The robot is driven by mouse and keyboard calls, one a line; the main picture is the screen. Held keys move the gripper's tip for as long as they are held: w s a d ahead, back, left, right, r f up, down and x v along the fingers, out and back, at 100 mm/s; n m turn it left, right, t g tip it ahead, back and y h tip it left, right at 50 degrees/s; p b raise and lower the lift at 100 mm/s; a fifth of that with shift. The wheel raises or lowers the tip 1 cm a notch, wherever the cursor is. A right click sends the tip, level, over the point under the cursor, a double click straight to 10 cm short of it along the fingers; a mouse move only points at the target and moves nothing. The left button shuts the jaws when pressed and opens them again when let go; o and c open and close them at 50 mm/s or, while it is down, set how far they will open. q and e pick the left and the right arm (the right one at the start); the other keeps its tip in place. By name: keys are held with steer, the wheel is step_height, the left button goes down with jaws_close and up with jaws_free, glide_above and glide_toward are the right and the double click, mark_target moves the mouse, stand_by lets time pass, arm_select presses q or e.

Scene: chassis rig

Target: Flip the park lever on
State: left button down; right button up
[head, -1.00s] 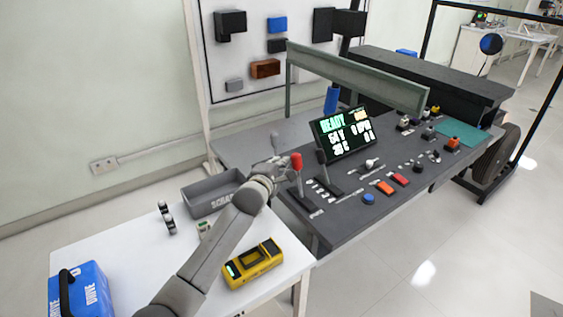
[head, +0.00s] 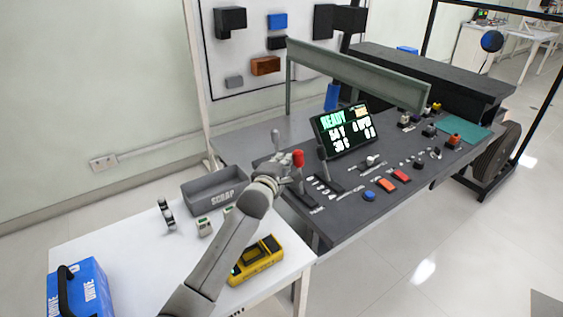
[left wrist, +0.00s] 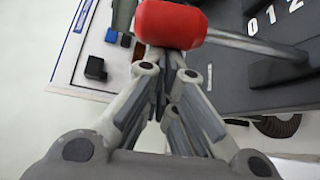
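The lever with the red knob (head: 298,158) stands up from the near left end of the dark console, close to the PARK lettering (head: 317,210). In the left wrist view the red knob (left wrist: 170,24) fills the top middle, and its grey shaft runs off to the right. My left gripper (head: 285,161) is right beside the knob, on its left in the head view. Its fingers (left wrist: 165,62) are drawn together, with their tips partly hidden by the knob. I cannot tell whether they touch it. My right gripper is out of view.
A lit READY screen (head: 345,130) and a black-handled lever (head: 322,165) stand to the right on the console. A grey SCRAP bin (head: 215,197), a yellow meter (head: 257,260) and a blue case (head: 78,290) are on the white table under my arm.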

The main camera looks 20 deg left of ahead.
mark_target(302, 158)
arm_select(q)
steer(key=s+d+m+t+b, duration=0.1)
steer(key=d, duration=0.1)
steer(key=s+d+r+m+t+b, duration=0.1)
steer(key=s+d+m+b, duration=0.1)
steer(key=shift+m+t, duration=0.3)
steer(key=shift+t, duration=0.1)
steer(key=shift+s+d, duration=0.4)
steer(key=shift+d, duration=0.1)
steer(key=shift+s, duration=0.1)
steer(key=shift+d, duration=0.1)
